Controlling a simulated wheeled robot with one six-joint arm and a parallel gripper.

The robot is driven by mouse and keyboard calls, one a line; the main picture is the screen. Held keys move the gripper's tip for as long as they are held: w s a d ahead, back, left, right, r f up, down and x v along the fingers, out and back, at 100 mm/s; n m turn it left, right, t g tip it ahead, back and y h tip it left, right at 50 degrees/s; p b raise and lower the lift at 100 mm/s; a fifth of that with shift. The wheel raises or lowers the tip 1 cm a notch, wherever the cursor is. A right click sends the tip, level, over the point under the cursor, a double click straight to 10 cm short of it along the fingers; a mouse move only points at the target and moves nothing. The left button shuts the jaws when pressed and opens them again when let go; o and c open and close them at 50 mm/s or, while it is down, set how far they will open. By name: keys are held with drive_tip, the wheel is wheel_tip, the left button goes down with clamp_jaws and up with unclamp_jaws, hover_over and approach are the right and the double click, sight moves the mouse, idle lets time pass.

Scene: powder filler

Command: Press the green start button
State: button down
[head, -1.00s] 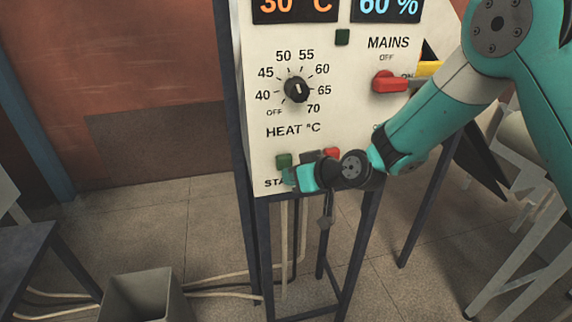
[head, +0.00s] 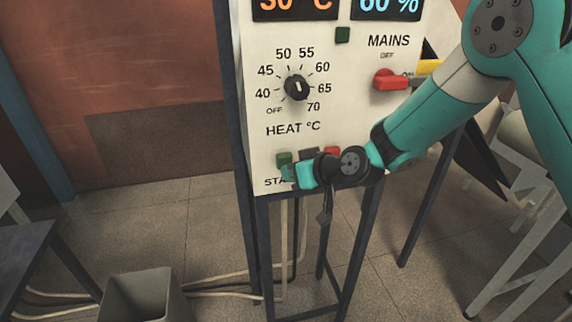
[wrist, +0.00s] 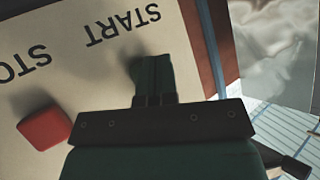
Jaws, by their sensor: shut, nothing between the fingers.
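The green start button (head: 283,158) is a small square on the lower left of the cream panel (head: 262,100), above the partly covered START label (head: 272,182). My gripper (head: 289,173) is shut and empty, its tip just below and in front of the button in the head view. In the wrist view, the closed fingers (wrist: 154,65) point at the panel beside the upside-down START label (wrist: 124,26). They hide the green button there, so I cannot tell whether they touch it. A shadow lies beside the fingertips.
The red stop button (head: 332,152) is right of the green one and also shows in the wrist view (wrist: 44,128). The heat dial (head: 297,88) and red mains switch (head: 389,80) are higher up. A grey bin (head: 145,294) stands on the floor at lower left.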

drive_tip(key=shift+w+a, duration=0.2)
drive_tip(key=shift+w, duration=0.4)
idle(0.7)
drive_tip(key=shift+s, duration=0.15)
idle(0.3)
drive_tip(key=shift+s+d+b, duration=0.3)
drive_tip(key=shift+s+b, duration=0.25)
drive_tip(key=shift+s, duration=0.25)
drive_tip(key=s+b, duration=0.1)
drive_tip(key=s, duration=0.1)
drive_tip(key=s+d+b, duration=0.1)
drive_tip(key=s, duration=0.1)
drive_tip(key=shift+s+d, duration=0.2)
drive_tip(key=shift+s, duration=0.2)
